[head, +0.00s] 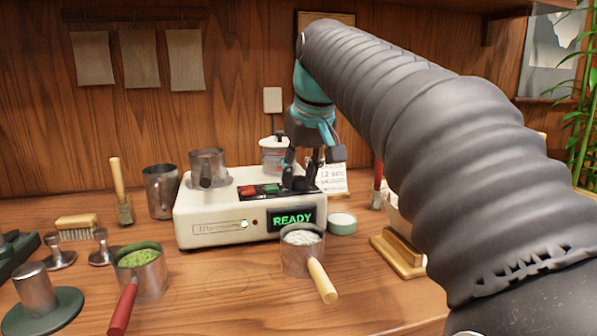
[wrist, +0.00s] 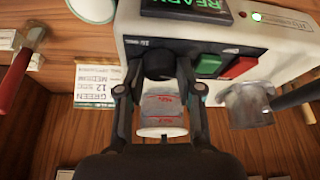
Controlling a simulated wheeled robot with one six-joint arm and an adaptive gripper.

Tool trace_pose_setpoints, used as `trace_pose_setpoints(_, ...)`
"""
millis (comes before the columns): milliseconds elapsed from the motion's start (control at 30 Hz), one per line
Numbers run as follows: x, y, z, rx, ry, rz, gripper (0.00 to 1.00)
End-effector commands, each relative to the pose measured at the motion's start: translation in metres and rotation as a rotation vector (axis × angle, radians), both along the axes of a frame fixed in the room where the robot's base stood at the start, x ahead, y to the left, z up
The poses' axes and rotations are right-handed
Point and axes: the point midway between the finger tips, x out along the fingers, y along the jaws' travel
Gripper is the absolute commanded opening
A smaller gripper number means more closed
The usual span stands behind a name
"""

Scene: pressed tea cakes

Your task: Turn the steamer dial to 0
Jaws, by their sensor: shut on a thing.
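The steamer (head: 215,215) is a cream box on the table with a lit green "READY" display (head: 292,219). Its black dial (wrist: 158,62) is on the top panel, beside a green button (wrist: 208,65) and a red button (wrist: 239,67). My gripper (head: 303,180) points down over the panel's right end. In the wrist view my gripper (wrist: 158,80) has its two fingers on either side of the dial, shut on it. The dial's pointer and number marks cannot be read. In the head view the fingers mostly hide the dial.
A metal cup (head: 207,166) stands on the steamer's left end. A red-handled cup of green powder (head: 140,268) and a wooden-handled cup of white contents (head: 301,252) stand in front. A lidded white jar (head: 274,152) and a printed card (head: 334,180) are behind.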

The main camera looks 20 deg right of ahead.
Motion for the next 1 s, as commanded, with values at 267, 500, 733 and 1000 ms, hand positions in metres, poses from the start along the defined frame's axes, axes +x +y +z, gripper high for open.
trace_pose_setpoints(267, 0.0002, -0.0010, -0.0011, 0.002, 0.003, 0.164, 0.01)
trace_pose_setpoints(500, 0.0004, -0.0007, -0.0010, 0.000, 0.002, 0.235, 0.01)
trace_pose_setpoints(733, 0.0004, -0.0009, -0.0011, 0.000, 0.003, 0.255, 0.01)
trace_pose_setpoints(1000, 0.0004, -0.0006, -0.0013, 0.000, 0.003, 0.254, 0.01)
